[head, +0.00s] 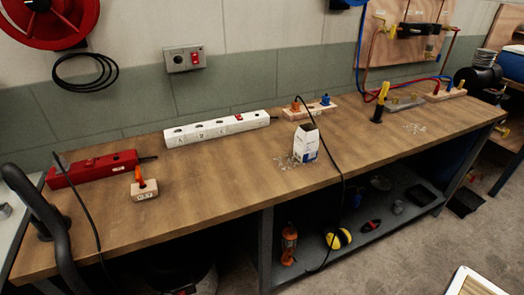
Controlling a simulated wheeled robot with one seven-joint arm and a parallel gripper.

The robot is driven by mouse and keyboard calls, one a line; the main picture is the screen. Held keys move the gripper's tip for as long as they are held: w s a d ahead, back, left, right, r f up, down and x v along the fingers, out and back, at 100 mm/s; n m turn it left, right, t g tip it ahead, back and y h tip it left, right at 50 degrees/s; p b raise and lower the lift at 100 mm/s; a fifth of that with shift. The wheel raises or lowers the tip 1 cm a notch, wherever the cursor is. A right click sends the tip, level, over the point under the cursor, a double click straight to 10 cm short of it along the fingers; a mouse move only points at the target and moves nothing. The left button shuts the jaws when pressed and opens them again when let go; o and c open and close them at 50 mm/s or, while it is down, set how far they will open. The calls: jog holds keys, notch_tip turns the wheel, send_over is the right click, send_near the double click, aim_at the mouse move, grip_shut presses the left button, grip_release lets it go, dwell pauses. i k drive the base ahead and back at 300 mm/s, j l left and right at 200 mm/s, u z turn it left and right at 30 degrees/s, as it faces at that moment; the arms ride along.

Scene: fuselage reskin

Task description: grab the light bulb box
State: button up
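A small white box with blue markings (306,145), which looks like the light bulb box, stands upright on the wooden workbench (235,172), a little right of the middle. Its top looks open. Small clear bits lie on the bench around its base. A black cable passes just to its right and hangs over the front edge. I cannot tell whether the cable touches the box. My gripper is not in view.
A white power strip (217,129) and a red one (92,168) lie left of the box. A wooden block with an orange-handled tool (144,189) sits near the front left. A screwdriver (380,102) stands right. The bench front before the box is mostly clear.

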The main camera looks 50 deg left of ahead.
aim_at(306, 142)
jog(key=u, duration=1.85)
jog(key=k+l+u, duration=0.15)
jog(key=u, duration=0.45)
